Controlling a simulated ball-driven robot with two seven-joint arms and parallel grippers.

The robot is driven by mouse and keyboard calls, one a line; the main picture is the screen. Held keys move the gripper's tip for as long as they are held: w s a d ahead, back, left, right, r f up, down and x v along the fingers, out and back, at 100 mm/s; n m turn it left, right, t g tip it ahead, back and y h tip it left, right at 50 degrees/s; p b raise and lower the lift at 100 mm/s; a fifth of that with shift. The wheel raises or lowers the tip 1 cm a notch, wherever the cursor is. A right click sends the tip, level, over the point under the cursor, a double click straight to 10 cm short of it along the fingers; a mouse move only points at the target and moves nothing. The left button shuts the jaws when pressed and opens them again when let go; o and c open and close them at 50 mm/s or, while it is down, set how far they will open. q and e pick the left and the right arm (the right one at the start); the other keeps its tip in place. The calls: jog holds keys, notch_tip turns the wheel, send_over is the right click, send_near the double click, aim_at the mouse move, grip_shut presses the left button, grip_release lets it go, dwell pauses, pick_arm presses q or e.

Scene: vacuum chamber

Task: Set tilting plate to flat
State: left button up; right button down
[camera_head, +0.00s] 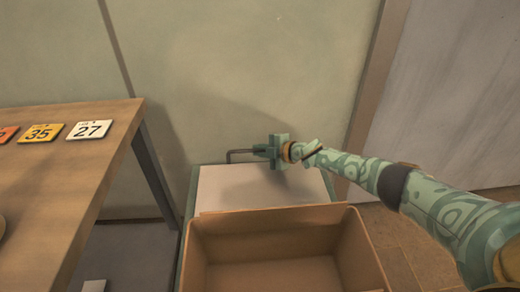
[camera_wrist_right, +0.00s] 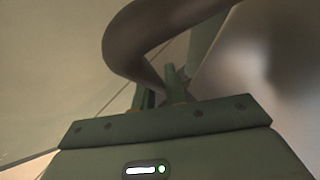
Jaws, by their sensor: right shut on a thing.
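A pale plate (camera_head: 235,187) with a green edge lies between the back wall and an open box; its exact tilt is hard to judge. A thin dark bent handle (camera_head: 238,152) rises at its far left edge. My right gripper (camera_head: 260,151) reaches in from the right above the plate and is shut on the handle. In the right wrist view the handle (camera_wrist_right: 125,38) is a thick dark curve, and it runs down to the green fingers (camera_wrist_right: 159,93). The fingers partly hide where it is gripped. My left gripper is not in view.
The open brown box (camera_head: 265,219) stands directly in front of the plate and looks empty. A wooden table (camera_head: 75,165) with number cards, including 35 (camera_head: 40,133) and 27 (camera_head: 88,130), is at left. The wall (camera_head: 240,70) is close behind. Floor shows at right.

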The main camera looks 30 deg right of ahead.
jog(key=c, duration=1.5)
grip_release()
jog(key=shift+s+a+f, duration=0.1)
jog(key=shift+s+f, duration=0.2)
jog(key=shift+f, duration=0.35)
jog(key=shift+o, duration=0.2)
jog(key=shift+s+r, duration=0.1)
jog(key=shift+r, duration=0.1)
jog(key=p+v, duration=0.3)
jog(key=r+p+v, duration=0.1)
jog(key=v, duration=0.1)
jog(key=p+v, duration=0.5)
jog(key=v, duration=0.5)
jog(key=shift+s+d+r, duration=0.1)
jog(key=shift+s+d, duration=0.1)
jog(key=shift+d, duration=0.05)
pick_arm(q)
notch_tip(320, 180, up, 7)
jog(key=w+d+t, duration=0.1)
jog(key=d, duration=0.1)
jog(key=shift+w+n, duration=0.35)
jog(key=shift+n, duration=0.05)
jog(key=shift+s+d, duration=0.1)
pick_arm(e)
jog(key=shift+s, duration=0.1)
